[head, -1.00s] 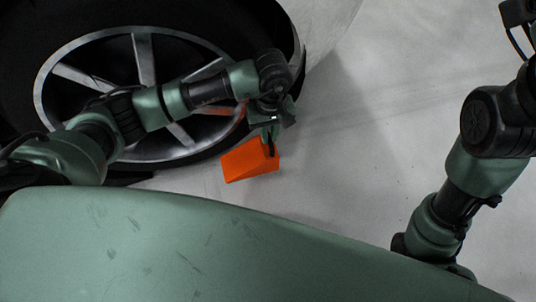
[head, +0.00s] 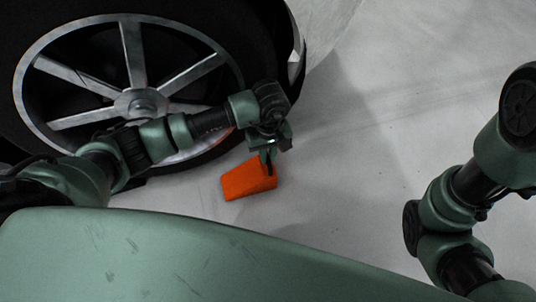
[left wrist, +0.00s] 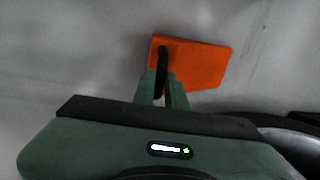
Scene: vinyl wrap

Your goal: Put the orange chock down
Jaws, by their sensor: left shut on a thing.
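The orange chock (head: 245,181) is a wedge-shaped block just below my left gripper in the head view. My left gripper (head: 269,160) is shut on the chock at its right end. The chock (left wrist: 203,65) also shows in the left wrist view, with a black handle-like strip between the green fingers of my left gripper (left wrist: 162,84). Pale floor lies beneath the chock; whether it touches the floor I cannot tell. My right arm comes in at the right edge of the head view, and its gripper is out of frame.
A large black tyre with a grey spoked wheel (head: 140,103) stands at the upper left, close behind my left arm. The pale floor (head: 370,140) to the right of the chock is clear. A dark tyre edge shows at the lower right of the left wrist view.

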